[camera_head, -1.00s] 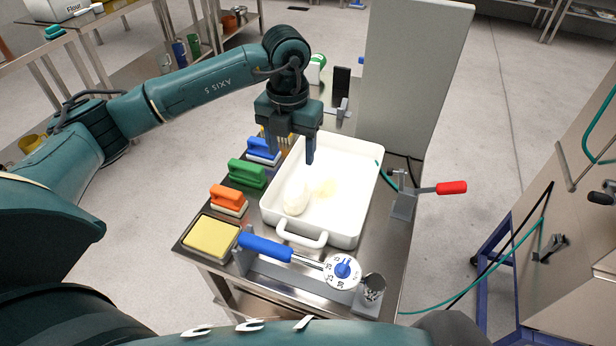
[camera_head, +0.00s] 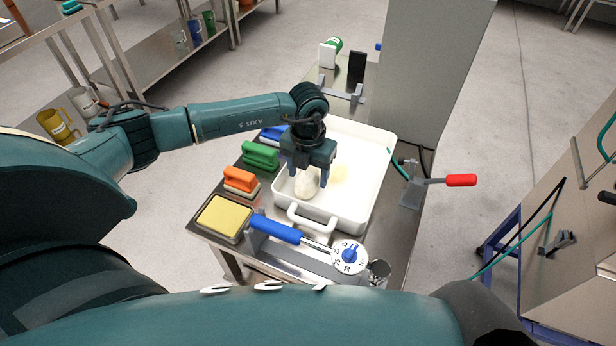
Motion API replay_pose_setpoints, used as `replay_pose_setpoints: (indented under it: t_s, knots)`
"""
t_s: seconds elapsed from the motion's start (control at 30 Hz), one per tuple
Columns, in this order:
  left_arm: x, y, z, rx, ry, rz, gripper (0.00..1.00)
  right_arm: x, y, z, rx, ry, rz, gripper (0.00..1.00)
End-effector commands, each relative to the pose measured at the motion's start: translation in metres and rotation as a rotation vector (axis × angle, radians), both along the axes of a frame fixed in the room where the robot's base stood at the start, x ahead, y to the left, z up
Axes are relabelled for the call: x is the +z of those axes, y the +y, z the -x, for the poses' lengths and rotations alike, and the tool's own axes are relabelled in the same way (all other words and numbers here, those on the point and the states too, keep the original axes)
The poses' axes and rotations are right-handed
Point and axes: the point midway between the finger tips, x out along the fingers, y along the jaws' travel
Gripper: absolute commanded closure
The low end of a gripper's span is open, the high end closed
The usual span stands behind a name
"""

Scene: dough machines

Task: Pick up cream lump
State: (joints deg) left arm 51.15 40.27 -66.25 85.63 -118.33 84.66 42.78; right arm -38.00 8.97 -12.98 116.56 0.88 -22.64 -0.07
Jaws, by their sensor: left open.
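The cream lump (camera_head: 307,184) lies in the near left part of a white tray (camera_head: 377,160) on the steel table. My left gripper (camera_head: 308,180) is open and points down over the lump, with a finger on either side of it in this view. I cannot tell whether the fingers touch it. My right gripper is not in view.
Blue, green (camera_head: 260,155) and orange (camera_head: 240,180) handled brushes line the tray's left side. A yellow pad (camera_head: 224,216) and a blue-handled dial tool (camera_head: 276,229) are in front. A red-handled lever (camera_head: 460,180) is at right, a tall grey panel (camera_head: 430,70) behind.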

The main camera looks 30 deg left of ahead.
Motion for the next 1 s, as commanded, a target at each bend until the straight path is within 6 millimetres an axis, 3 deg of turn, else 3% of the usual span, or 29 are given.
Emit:
replay_pose_setpoints:
  t_s: [0.3, 0.8, 1.0]
  knots:
    - [-0.0067, 0.0003, -0.0002, 0.0, -0.001, 0.0, 0.39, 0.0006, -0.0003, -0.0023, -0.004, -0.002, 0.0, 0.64]
    - [-0.0061, 0.0003, -0.0003, 0.001, -0.001, 0.0, 0.8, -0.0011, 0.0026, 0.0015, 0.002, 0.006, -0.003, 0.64]
    - [-0.005, 0.0002, -0.0008, 0.001, -0.003, 0.001, 0.8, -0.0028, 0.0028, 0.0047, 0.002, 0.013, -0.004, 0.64]
